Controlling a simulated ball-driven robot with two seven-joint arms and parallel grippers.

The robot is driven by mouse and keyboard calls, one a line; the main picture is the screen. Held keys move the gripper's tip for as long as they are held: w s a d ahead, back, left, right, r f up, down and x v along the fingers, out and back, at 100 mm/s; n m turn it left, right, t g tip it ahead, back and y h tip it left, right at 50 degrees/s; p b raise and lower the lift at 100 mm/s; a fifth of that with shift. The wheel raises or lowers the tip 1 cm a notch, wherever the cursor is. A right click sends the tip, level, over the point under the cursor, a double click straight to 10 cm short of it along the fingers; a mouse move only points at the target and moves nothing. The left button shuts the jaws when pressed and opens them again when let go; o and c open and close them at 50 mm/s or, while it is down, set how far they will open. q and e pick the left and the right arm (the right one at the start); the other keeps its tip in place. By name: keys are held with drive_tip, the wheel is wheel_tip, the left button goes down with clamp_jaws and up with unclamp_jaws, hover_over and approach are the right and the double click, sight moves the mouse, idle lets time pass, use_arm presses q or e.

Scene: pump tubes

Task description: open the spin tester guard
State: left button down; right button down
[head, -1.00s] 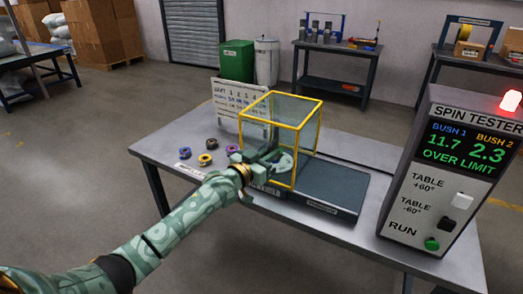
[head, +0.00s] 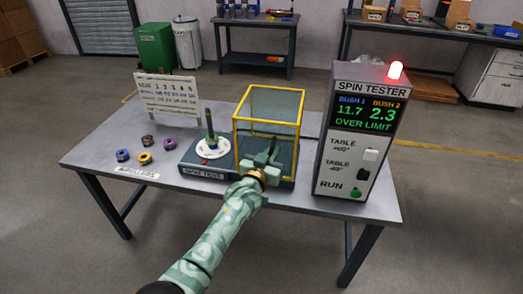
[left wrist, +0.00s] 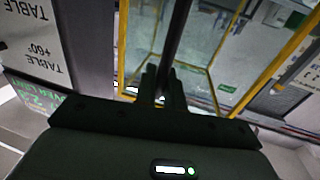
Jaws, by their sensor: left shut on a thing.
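The spin tester guard, a clear box with a yellow frame (head: 267,121), stands over the right part of the dark tester base (head: 203,174). The white round table (head: 212,149) with an upright dark post is uncovered to its left. My left gripper (head: 262,160) is at the guard's front. In the left wrist view its fingers (left wrist: 163,84) are shut around a dark upright bar (left wrist: 177,35), the guard's handle, with the yellow frame (left wrist: 297,42) behind. The gripper hides part of the guard's lower front. My right gripper is out of view.
The spin tester console (head: 333,155) stands close to the right of the guard, red lamp lit, reading "OVER LIMIT". Several small coloured bushes (head: 144,158) lie on the left of the table (head: 100,155). A white chart board (head: 168,95) stands behind them.

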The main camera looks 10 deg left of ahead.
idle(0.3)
use_arm(q)
drive_tip(key=c, duration=1.6)
unclamp_jaws()
drive_tip(key=shift+c, duration=0.2)
